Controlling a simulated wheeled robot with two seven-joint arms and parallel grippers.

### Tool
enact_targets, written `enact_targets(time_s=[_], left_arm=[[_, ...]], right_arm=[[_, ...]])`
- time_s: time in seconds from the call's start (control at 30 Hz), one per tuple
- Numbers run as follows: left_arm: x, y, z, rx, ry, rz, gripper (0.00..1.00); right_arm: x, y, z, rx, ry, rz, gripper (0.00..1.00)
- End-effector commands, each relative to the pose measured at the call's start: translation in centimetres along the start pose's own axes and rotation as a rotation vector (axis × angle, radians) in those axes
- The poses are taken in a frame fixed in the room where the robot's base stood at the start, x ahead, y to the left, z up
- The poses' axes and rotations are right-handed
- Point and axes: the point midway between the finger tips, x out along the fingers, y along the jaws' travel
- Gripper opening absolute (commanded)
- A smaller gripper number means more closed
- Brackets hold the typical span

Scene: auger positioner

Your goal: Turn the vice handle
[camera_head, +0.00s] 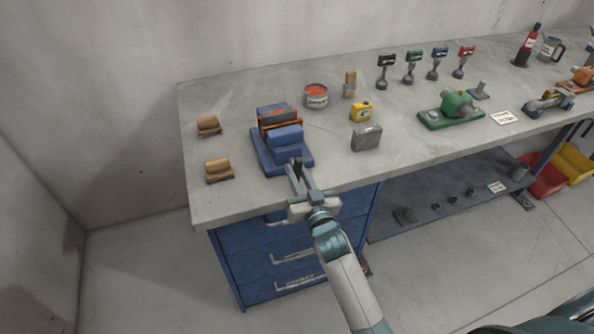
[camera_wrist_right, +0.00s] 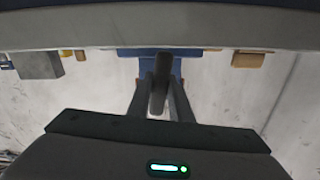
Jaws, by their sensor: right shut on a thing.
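The blue vice (camera_head: 284,140) stands near the front left of the workbench, with orange-brown pieces at its jaws. My right gripper (camera_head: 294,164) reaches in from the front and is shut on the dark vice handle at the vice's front. In the right wrist view the dark handle (camera_wrist_right: 160,84) stands between the two fingers of the right gripper (camera_wrist_right: 160,98), with the blue vice base (camera_wrist_right: 128,52) behind it. In the head view the fingers hide most of the handle. My left gripper is not in view.
Wooden blocks (camera_head: 218,170) lie left of the vice. A grey metal block (camera_head: 367,137), a yellow item (camera_head: 361,111) and a red-topped can (camera_head: 316,96) stand to its right. Blue drawers with handles (camera_head: 292,259) are below the bench top's front edge.

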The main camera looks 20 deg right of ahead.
Motion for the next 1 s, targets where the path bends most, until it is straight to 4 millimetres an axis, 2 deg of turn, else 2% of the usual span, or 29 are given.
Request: enact_targets(time_s=[0.6, 1.0], left_arm=[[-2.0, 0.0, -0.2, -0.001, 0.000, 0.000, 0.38], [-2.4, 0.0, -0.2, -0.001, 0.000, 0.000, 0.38]], right_arm=[[0.0, -0.1, 0.0, 0.557, -0.003, 0.001, 0.00], [0.0, 0.0, 0.1, 0.722, -0.002, 0.001, 0.00]])
